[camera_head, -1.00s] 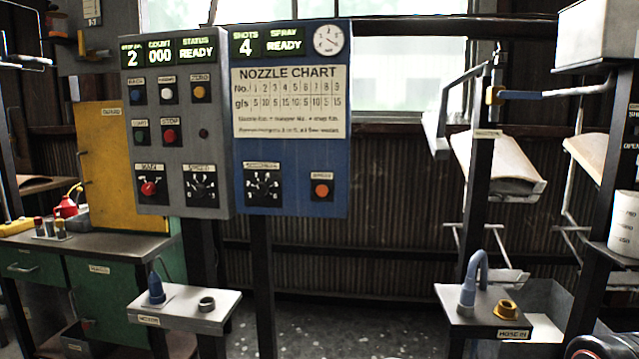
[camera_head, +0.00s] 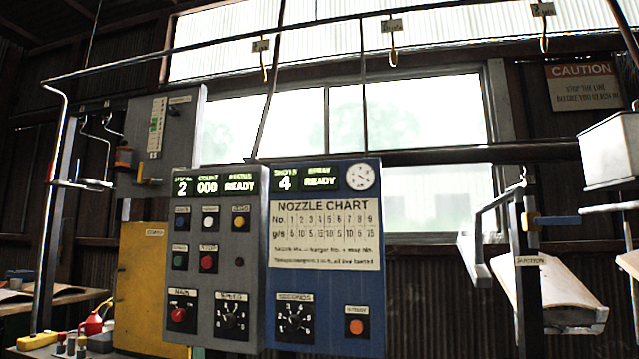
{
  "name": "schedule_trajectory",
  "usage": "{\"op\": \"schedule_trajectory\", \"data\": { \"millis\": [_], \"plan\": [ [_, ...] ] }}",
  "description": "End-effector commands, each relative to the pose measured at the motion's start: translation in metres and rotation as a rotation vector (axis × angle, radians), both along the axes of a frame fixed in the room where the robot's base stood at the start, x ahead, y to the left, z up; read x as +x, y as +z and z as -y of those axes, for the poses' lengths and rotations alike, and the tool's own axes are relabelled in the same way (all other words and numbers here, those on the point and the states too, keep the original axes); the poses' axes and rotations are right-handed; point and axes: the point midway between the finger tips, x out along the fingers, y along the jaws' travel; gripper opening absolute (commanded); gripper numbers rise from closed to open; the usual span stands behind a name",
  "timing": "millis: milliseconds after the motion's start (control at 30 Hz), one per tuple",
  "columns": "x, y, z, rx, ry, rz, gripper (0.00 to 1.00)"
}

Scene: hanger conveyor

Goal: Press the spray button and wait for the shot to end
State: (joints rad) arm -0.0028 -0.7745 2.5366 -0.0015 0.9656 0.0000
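The orange spray button (camera_head: 357,327) sits at the lower right of the blue panel (camera_head: 340,285), under a small label too blurred to read surely. The panel's display (camera_head: 306,180) reads shots 4 and spray READY. A round dial (camera_head: 360,177) is at its top right corner. A seconds knob (camera_head: 294,319) is left of the button. The nozzle chart (camera_head: 325,234) fills the panel's middle. My gripper does not show, and nothing covers the button.
A grey control panel (camera_head: 238,281) adjoins on the left, its display reading 2, 000 and READY. Overhead hooks (camera_head: 393,57) hang from a rail (camera_head: 215,45). A curved pale part (camera_head: 548,290) hangs at right near a dark post (camera_head: 527,301). A yellow cabinet (camera_head: 146,290) stands left.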

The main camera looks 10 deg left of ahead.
Motion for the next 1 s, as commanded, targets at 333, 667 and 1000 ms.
{"op": "schedule_trajectory", "data": {
  "millis": [333,667,1000],
  "plan": [
    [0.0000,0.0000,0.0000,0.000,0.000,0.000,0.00],
    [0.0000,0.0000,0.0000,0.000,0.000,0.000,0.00],
    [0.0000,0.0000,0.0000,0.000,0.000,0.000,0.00]
  ]
}}
